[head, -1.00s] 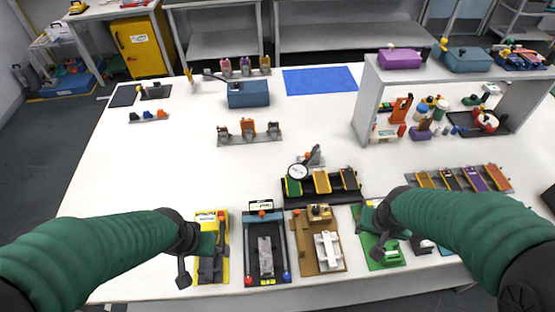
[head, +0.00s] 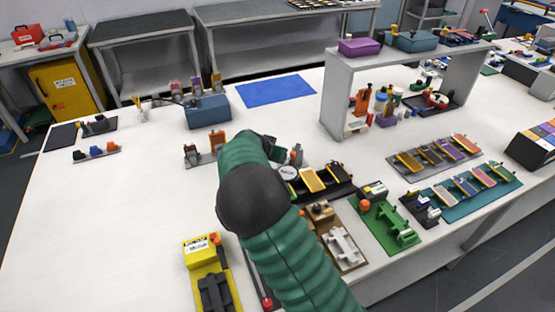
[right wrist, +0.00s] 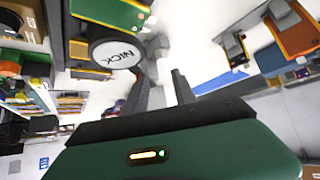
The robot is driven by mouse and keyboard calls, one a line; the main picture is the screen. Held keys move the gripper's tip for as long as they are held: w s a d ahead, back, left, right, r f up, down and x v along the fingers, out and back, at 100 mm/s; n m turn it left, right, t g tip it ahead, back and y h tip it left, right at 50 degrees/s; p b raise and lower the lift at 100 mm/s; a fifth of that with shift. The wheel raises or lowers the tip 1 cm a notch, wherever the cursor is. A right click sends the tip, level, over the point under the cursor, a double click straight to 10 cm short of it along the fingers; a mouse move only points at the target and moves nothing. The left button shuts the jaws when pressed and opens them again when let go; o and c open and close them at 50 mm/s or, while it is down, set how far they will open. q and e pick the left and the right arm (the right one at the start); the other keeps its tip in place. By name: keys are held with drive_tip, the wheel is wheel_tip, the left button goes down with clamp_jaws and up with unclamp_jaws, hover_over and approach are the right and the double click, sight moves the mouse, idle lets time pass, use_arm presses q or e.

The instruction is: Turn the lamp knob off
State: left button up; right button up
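No part is clearly marked as a lamp or its knob. A round white disc with a black rim (head: 288,172) stands in the middle of the table in the head view. My left gripper is out of view.
A blue box (head: 208,111) and blue mat (head: 275,90) lie at the back. A grey holder with orange parts (head: 204,155) is left of my arm. A yellow station (head: 205,255) and green station (head: 385,225) line the front. A white shelf (head: 336,95) stands right.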

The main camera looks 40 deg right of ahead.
drive_tip(key=x, duration=1)
drive_tip(key=shift+w+a+f, duration=0.2)
drive_tip(key=shift+w+f, duration=0.1)
drive_tip(key=shift+f, duration=0.1)
drive_tip(key=shift+d+f, duration=0.1)
drive_tip(key=shift+d, duration=0.15)
drive_tip(key=shift+a, duration=0.2)
clamp_jaws()
